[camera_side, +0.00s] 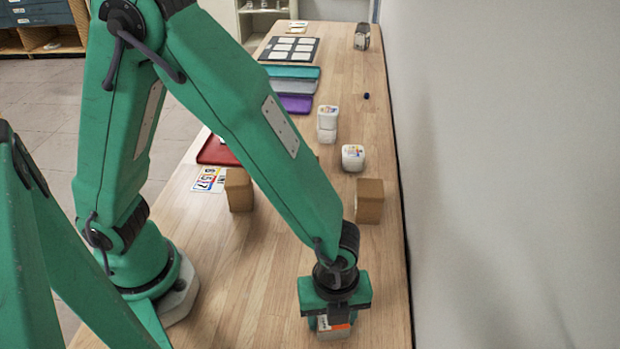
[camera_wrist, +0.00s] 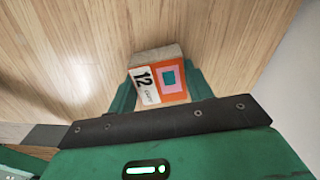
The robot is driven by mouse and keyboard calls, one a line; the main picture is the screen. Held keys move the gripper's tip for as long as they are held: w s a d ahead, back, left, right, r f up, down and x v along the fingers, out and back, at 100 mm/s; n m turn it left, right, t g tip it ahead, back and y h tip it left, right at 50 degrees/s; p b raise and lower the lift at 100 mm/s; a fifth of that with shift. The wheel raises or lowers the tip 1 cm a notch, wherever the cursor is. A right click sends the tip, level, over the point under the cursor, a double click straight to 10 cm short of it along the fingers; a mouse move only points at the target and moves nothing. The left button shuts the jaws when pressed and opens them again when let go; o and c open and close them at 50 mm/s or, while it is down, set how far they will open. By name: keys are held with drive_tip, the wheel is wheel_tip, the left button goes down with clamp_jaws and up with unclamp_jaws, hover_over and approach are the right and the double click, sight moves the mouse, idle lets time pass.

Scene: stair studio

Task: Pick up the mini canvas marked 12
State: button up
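The mini canvas marked 12 (camera_wrist: 160,85) shows in the wrist view, with an orange face, a white strip with a black 12, and a pink and teal square design. A pale side of it shows at its far edge. My gripper (camera_wrist: 162,88) has one green finger close against each side of it, with no clear gap. In the side view, my gripper (camera_side: 335,322) points down near the front of the table, with the canvas (camera_side: 334,334) between its fingers. I cannot tell whether the canvas touches the table.
Two brown wooden blocks (camera_side: 369,201) (camera_side: 239,190) stand on the table (camera_side: 240,265) behind my gripper. White containers (camera_side: 352,158) (camera_side: 327,117), coloured trays (camera_side: 295,103) and a dark panel of cards (camera_side: 289,49) lie farther back. A grey wall (camera_side: 500,180) runs along the right edge.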

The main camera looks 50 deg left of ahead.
drive_tip(key=shift+c, duration=1.2)
drive_tip(key=shift+r, duration=0.1)
drive_tip(key=shift+r, duration=4.9)
